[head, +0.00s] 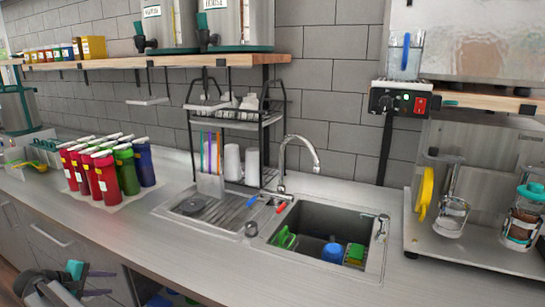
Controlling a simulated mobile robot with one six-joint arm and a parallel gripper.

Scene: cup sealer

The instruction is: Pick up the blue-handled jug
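The blue-handled jug (405,62) is a clear, see-through vessel with a blue upright handle on its near side. It stands upright at the upper right, on top of the black control box by the steel machine. My gripper (104,284) is at the bottom left, in front of the counter's cabinets. Its two dark fingers point right, spread apart with nothing between them. It is far from the jug, across the counter and sink.
A sink (316,232) with a blue item and green items lies below the jug, with a tall curved faucet (311,153) behind it. A black drying rack (237,120), several red, green and blue bottles (105,177), and a wooden shelf (150,62) stand to the left. Bare counter runs along the front.

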